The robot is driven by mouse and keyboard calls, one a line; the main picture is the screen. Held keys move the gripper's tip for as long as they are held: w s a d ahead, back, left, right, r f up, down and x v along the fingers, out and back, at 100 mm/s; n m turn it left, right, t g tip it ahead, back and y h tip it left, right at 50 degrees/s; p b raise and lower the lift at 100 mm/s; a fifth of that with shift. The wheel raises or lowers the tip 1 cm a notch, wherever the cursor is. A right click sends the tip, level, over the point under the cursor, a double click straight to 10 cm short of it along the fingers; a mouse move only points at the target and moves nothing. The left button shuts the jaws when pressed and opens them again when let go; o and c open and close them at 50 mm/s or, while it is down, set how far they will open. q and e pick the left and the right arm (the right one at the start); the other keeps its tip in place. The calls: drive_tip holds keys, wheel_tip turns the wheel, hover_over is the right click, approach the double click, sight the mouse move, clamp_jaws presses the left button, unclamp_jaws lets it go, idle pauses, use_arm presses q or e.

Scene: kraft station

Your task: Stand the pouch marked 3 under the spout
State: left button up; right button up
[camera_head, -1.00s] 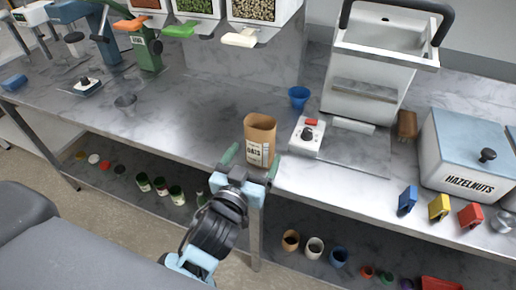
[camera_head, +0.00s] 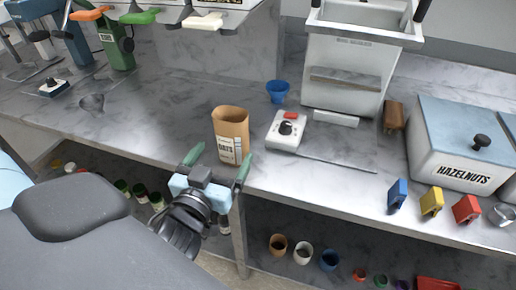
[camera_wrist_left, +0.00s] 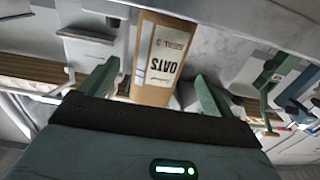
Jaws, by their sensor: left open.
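A brown kraft pouch (camera_head: 231,124) with an open top stands upright near the counter's front edge. In the left wrist view, the pouch (camera_wrist_left: 160,58) shows beyond and between the open fingers of the left gripper (camera_wrist_left: 154,80). Dispensers at the top left have orange (camera_head: 90,14), green (camera_head: 140,17) and white (camera_head: 203,20) spouts. My right gripper is not in view.
A blue funnel (camera_head: 277,88) and a white control box (camera_head: 287,130) stand right of the pouch, before a white machine (camera_head: 345,80). A HAZELNUTS bin (camera_head: 462,140) and coloured clips are further right. The counter (camera_head: 150,110) left of the pouch is mostly clear.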

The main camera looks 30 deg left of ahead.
sight(227, 147)
use_arm(q)
drive_tip(key=shift+w+a+r, duration=0.1)
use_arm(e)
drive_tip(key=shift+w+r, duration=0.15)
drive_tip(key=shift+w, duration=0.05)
use_arm(q)
drive_tip(key=shift+x, duration=1.2)
drive_tip(key=shift+w, duration=0.4)
drive_tip(key=x, duration=0.3)
drive_tip(key=shift+w, duration=0.25)
drive_tip(key=shift+w+a+f+p, duration=0.15)
drive_tip(key=shift+w+f+p, duration=0.15)
drive_tip(key=shift+w, duration=0.15)
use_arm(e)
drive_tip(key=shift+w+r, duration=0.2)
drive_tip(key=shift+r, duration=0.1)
use_arm(q)
drive_tip(key=c, duration=1.1)
drive_tip(key=shift+c, duration=0.2)
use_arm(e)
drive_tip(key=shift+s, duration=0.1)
use_arm(q)
drive_tip(key=shift+r, duration=0.1)
